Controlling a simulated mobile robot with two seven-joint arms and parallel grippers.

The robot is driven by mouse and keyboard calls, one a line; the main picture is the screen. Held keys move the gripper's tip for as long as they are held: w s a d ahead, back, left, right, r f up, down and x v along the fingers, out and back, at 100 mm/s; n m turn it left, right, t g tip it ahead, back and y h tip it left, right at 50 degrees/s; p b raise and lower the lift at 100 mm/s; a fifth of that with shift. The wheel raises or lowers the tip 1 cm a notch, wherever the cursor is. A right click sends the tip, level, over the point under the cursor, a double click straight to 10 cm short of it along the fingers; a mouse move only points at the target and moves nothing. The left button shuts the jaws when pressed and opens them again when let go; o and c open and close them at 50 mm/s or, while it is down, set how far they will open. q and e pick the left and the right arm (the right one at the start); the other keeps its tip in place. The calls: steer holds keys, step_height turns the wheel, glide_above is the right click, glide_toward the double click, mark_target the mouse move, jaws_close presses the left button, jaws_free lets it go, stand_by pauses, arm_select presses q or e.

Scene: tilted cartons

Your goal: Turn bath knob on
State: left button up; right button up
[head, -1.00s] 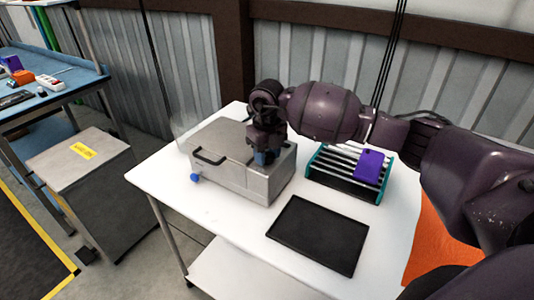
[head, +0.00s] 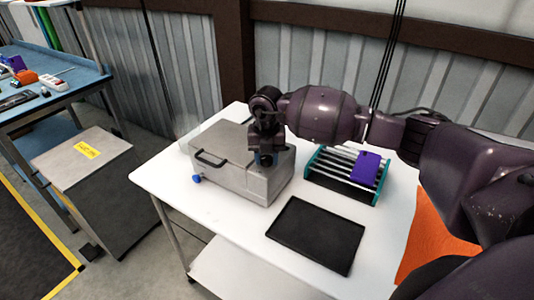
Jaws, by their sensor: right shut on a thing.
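The bath is a grey metal box (head: 228,178) with a lid and a dark handle, on the white table. A blue knob (head: 197,179) sticks out low at the left of its front and is clear of my grippers. My left gripper is not in view.
A black tray (head: 316,234) lies in front of the bath. A teal-sided rack (head: 336,181) with a purple item (head: 366,168) stands to the right. An orange mat (head: 432,238) lies at the right edge. The table's front left is clear.

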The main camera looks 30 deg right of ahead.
steer(key=m+p, duration=0.1)
steer(key=m, duration=0.4)
steer(key=shift+r+m+p, duration=0.1)
steer(key=shift+m+p, duration=0.2)
steer(key=shift+p, duration=0.1)
steer(key=m+p, duration=0.1)
steer(key=m, duration=0.3)
steer(key=shift+m, duration=0.3)
steer(key=o, duration=0.9)
steer(key=shift+r, duration=0.1)
